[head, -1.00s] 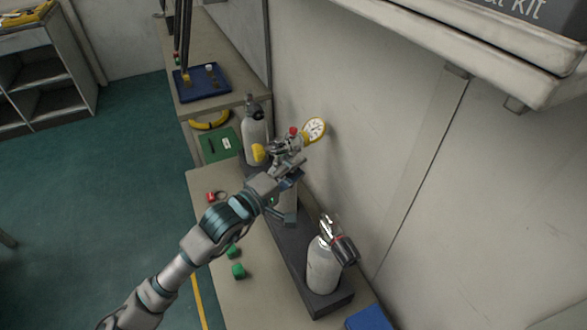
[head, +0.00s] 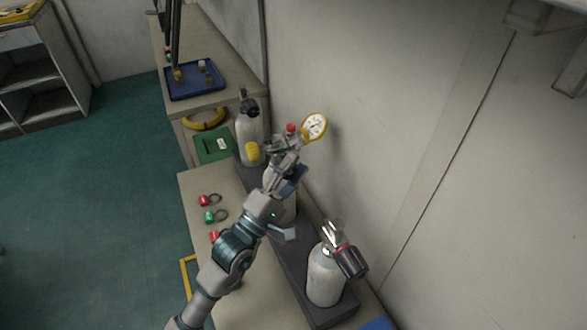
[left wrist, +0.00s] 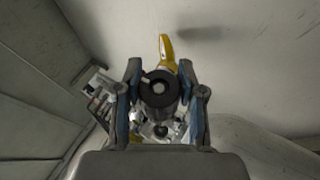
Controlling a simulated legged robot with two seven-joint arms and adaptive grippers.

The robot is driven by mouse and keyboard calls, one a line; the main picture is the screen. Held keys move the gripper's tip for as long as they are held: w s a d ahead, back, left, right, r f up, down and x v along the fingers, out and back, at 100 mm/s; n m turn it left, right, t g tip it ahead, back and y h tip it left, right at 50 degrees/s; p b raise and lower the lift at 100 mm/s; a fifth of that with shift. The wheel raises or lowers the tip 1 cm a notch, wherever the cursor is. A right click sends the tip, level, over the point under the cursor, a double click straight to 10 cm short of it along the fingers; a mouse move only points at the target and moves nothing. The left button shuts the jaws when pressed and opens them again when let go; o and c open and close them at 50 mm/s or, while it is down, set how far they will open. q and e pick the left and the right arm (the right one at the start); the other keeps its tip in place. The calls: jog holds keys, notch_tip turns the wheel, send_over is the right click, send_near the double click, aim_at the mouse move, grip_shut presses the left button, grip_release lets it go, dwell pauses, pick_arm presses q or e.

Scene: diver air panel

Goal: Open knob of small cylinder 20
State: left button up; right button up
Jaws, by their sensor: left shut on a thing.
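My left gripper (head: 284,152) is at the top of the middle cylinder (head: 283,207), whose body is partly hidden by my arm. In the left wrist view a round black knob (left wrist: 159,88) sits between the two fingers, which are shut on it from both sides. A yellow-rimmed gauge (head: 314,127) and a small red part (head: 291,128) show just beyond the gripper. No number 20 can be read on any cylinder. My right gripper is not in view.
Another cylinder (head: 325,274) with a black knob stands nearer, and one (head: 249,134) stands farther back, all along a dark rack (head: 333,314) by the wall. Small red (head: 204,200) and green (head: 209,216) pieces lie on the bench. A blue tray (head: 196,80) is behind.

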pick_arm(q)
jog(key=shift+w+a+f+n, duration=0.1)
jog(key=shift+w+f+n, duration=0.1)
jog(key=shift+f, duration=0.2)
jog(key=shift+w+a+f+n, duration=0.1)
jog(key=shift+f+n, duration=0.1)
jog(key=shift+f, duration=0.15)
jog(key=shift+s, duration=0.1)
jog(key=shift+d, duration=0.1)
jog(key=o, duration=1)
jog(key=shift+o, duration=0.8)
jog(key=shift+t, duration=0.4)
jog(key=shift+r, duration=0.4)
jog(key=v, duration=1.2)
jog(key=shift+f, duration=0.1)
